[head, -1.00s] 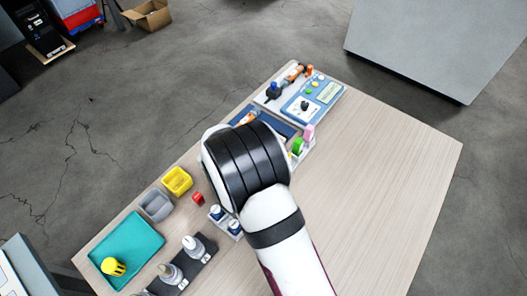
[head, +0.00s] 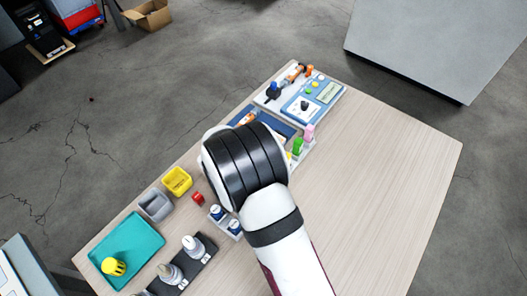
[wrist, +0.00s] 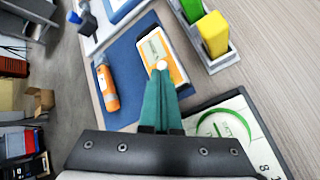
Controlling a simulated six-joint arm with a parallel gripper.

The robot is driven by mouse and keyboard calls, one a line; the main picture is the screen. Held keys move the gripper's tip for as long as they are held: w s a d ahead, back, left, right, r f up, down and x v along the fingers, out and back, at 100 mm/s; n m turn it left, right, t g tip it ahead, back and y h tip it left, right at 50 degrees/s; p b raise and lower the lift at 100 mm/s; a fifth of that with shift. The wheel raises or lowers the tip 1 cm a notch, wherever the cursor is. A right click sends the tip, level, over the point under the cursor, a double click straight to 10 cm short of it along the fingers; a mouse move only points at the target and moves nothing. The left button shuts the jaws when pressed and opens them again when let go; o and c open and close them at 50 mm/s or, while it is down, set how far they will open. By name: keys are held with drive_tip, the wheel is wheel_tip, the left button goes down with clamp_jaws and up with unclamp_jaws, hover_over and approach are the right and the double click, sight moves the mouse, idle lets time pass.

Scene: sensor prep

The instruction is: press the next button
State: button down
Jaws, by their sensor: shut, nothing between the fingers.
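My gripper (wrist: 162,68) has its green fingers shut together with nothing between them. The fingertips appear over the near end of an orange and white handheld device (wrist: 153,44) on a blue mat (wrist: 122,50); whether they touch cannot be told. A small pale round spot shows at the tips. In the head view my wrist hides the gripper. A blue and white control panel (head: 300,111) stands at the table's far end, with a display (head: 328,92), a dark knob and small coloured buttons. Button labels are unreadable, so I cannot tell which is "next".
An orange bottle (wrist: 107,87) lies left of the device on the mat. A grey holder (wrist: 213,62) with green and yellow pieces stands right. A teal tray (head: 147,236), grey bin (head: 155,206) and yellow bin (head: 177,181) are at the table's left. The table's right side is clear.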

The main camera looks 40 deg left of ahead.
drive_tip(key=shift+r, duration=0.7)
drive_tip(key=shift+r, duration=2.5)
